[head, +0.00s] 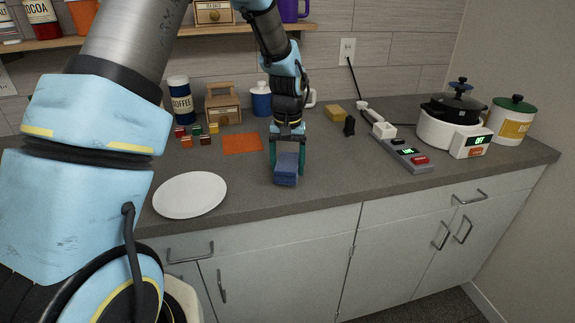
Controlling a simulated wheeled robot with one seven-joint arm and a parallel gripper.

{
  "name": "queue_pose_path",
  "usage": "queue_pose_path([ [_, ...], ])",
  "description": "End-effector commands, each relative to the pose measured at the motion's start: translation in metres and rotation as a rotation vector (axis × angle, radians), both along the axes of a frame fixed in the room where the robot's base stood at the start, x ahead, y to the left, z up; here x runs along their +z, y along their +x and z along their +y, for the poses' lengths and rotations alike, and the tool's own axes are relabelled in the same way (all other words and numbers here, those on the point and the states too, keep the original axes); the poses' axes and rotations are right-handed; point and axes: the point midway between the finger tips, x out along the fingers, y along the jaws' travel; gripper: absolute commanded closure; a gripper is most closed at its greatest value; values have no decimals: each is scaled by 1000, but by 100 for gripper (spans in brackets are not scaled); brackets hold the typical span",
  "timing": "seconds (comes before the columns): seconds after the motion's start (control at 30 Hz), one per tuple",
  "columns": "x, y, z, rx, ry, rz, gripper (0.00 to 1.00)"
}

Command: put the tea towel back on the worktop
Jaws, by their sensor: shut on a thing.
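The tea towel (287,179) is a small folded blue cloth. My gripper (287,163) points down and is shut on it, with one teal finger at each side. The towel is over the front-middle part of the grey worktop (330,183). I cannot tell whether its underside touches the worktop or hangs slightly above it. The gripper hides part of the towel's top.
A white plate (190,195) lies left of the towel and an orange mat (242,143) behind-left. A grey power strip (405,154) and a white cooker (450,133) with a black pot (455,108) stand right. Worktop between towel and strip is clear.

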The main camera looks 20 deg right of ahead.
Motion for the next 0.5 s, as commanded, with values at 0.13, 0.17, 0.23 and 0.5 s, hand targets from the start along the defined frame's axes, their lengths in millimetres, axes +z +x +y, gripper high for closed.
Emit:
queue_pose_path([
  [0.13, -11, 0, 0, -1, 0, 0, 93],
  [0.17, -11, 0, 0, 0, 0, -1, 93],
  [0.23, -11, 0, 0, 0, -1, -2, 93],
  [0.5, -16, 0, 0, 0, 0, -1, 93],
])
